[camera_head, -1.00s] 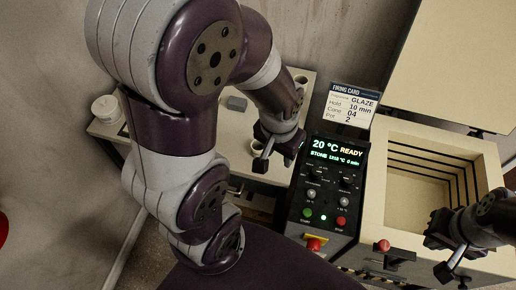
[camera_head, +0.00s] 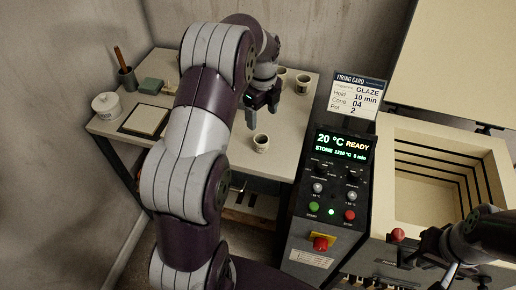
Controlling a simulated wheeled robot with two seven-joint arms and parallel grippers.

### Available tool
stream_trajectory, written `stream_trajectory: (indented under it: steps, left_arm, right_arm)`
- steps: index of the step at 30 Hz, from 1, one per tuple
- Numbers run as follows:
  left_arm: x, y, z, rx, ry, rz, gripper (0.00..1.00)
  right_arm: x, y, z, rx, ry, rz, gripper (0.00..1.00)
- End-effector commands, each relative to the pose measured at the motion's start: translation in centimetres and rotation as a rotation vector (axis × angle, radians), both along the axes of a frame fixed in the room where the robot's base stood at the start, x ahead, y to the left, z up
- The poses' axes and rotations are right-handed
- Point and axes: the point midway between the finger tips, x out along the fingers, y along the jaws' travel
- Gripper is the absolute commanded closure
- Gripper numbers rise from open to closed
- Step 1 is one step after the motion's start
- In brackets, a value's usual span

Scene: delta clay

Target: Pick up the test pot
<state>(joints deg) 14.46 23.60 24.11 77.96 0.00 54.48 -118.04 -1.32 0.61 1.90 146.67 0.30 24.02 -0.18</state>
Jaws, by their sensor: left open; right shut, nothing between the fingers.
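Three small pale pots stand on the table (camera_head: 290,130): one near the front edge (camera_head: 261,144), one at the right (camera_head: 303,85) and one further back (camera_head: 281,74). I cannot tell which is the test pot. My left gripper (camera_head: 262,112) is open and empty, pointing down just behind the front pot and apart from it in the picture. My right gripper (camera_head: 449,275) is at the lower right in front of the kiln, shut and empty; its tips are partly hard to see.
The open kiln (camera_head: 410,195) is at the right, its chamber empty where visible. A control panel (camera_head: 327,190) reads 20 °C READY, with a firing card (camera_head: 355,97) above.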

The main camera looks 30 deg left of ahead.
Motion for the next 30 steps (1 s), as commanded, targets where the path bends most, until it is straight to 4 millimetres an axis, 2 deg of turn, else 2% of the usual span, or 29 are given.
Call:
stream_trajectory:
  steps: [6, 14, 18, 22, 28, 30]
  left_arm:
    - [-0.1, 0.0, -4.7, -0.001, 0.003, -0.017, 0.21]
    - [0.1, 0.1, -8.3, -0.001, 0.001, -0.015, 0.21]
    - [0.4, 0.4, -11.0, -0.001, 0.002, -0.014, 0.21]
    - [0.5, 0.4, -12.3, 0.0, -0.002, -0.014, 0.21]
    - [0.5, 0.4, -12.4, 0.001, -0.003, -0.014, 0.21]
    - [0.5, 0.4, -12.4, 0.001, -0.003, -0.014, 0.44]
  right_arm:
    - [0.0, 0.0, 0.3, 0.0, 0.0, 0.0, 1.0]
    - [0.0, 0.0, 0.7, 0.0, 0.0, 0.0, 1.0]
    - [0.0, 0.0, 1.0, 0.0, 0.0, 0.0, 1.0]
    - [0.0, 0.0, 1.1, 0.0, 0.0, 0.0, 1.0]
    - [0.0, 0.0, 1.0, 0.0, 0.0, 0.0, 1.0]
    - [0.0, 0.0, 1.0, 0.0, 0.0, 0.0, 1.0]
